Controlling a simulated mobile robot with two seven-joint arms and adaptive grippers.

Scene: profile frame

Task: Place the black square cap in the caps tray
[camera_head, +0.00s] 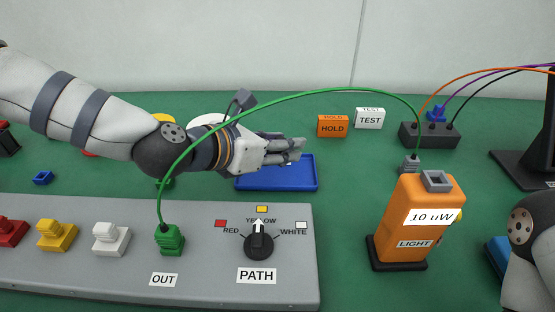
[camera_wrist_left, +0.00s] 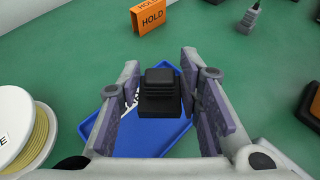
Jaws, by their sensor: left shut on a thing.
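The black square cap (camera_wrist_left: 160,92) is between the fingers of my left gripper (camera_wrist_left: 160,100) in the left wrist view. The gripper is shut on it. In the head view my left gripper (camera_head: 295,147) is above the back of the blue tray (camera_head: 290,184), and its fingers hide the cap. In the left wrist view the blue tray (camera_wrist_left: 158,140) lies below the cap, with white lettering partly covered by the fingers. The cap appears held above the tray, apart from its floor. My right gripper is out of view; only part of its arm shows at the lower right.
A grey panel (camera_head: 200,285) with coloured connectors and a PATH knob (camera_head: 259,242) stands in front. HOLD (camera_head: 333,126) and TEST (camera_head: 370,118) blocks stand behind the tray.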

